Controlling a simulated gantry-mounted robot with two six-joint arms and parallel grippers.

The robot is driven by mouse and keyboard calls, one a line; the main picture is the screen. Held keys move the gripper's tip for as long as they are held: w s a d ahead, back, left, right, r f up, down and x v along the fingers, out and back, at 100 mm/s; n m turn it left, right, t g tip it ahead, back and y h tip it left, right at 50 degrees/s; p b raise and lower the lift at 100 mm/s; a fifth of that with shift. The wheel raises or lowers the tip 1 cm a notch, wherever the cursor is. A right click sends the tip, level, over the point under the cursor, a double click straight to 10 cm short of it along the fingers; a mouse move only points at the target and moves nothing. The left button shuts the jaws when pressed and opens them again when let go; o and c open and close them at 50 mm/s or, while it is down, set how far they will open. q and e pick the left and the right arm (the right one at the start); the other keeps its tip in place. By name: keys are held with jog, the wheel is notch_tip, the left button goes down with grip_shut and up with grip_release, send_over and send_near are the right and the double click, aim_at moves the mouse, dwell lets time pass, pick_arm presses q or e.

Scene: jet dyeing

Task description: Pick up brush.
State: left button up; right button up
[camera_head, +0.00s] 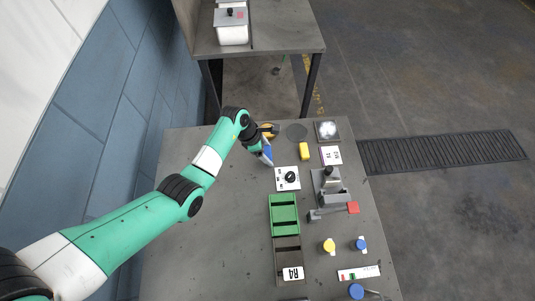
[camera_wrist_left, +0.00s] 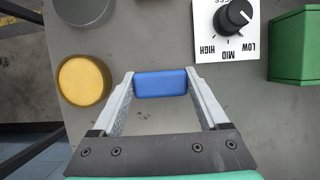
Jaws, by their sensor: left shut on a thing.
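My left gripper (camera_head: 266,153) is over the left side of the table, beside the dial plate. In the left wrist view its two fingers (camera_wrist_left: 160,84) are on either side of a small blue block (camera_wrist_left: 160,90), shut on it. The block has a plain, smooth blue face; no bristles show, so I cannot tell for certain that it is the brush. In the head view the blue block (camera_head: 267,150) is partly covered by the gripper. My right gripper is not in view.
A grey fixture (camera_head: 328,186) stands to the right. The table's left side (camera_head: 190,240) is clear.

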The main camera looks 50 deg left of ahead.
aim_at(268, 152)
pick_arm(q)
jog(key=c, duration=0.3)
jog(key=shift+r+p, duration=0.3)
jog(key=shift+r, duration=0.2)
jog(key=shift+c, duration=0.2)
notch_tip(268, 152, up, 3)
jog(key=shift+f+p, duration=0.15)
jog(key=shift+p, duration=0.55)
jog(key=s+d+r+p, duration=0.5)
jog(key=s+d+r, duration=0.3)
jog(key=d, duration=0.3)
jog(key=shift+s+r+p, duration=0.2)
jog(key=shift+r+p, duration=0.2)
jog(key=shift+r, duration=0.25)
